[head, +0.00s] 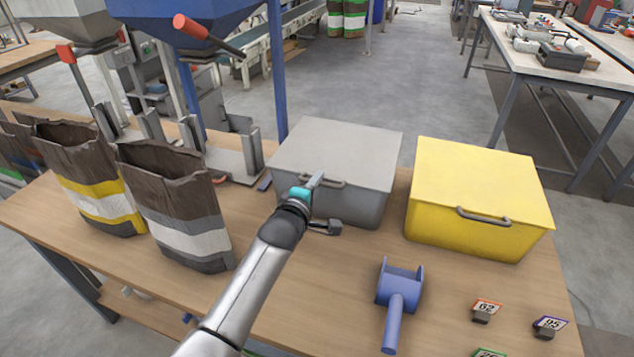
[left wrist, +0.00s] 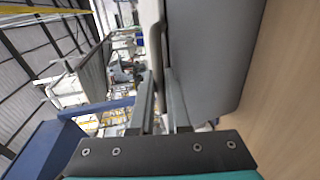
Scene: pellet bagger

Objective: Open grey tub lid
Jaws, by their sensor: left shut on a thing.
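The grey tub (head: 348,205) stands on the wooden bench, with its flat grey lid (head: 340,150) lying closed on top. A grey bar handle (head: 335,184) is on the front edge of the tub's lid. My left gripper (head: 316,180) is at the left part of this handle, its fingers shut on it. In the left wrist view the fingers (left wrist: 163,90) close around the handle (left wrist: 156,45), beside the grey tub (left wrist: 215,55). The exact contact is partly hidden. My right gripper is not in view.
A closed yellow tub (head: 475,195) stands to the right. A blue scoop (head: 398,290) and small number tags (head: 486,311) lie in front. Open brown bags (head: 175,205) stand at left, with a blue hopper (head: 190,15) behind. Bench space (head: 330,275) before the grey tub is clear.

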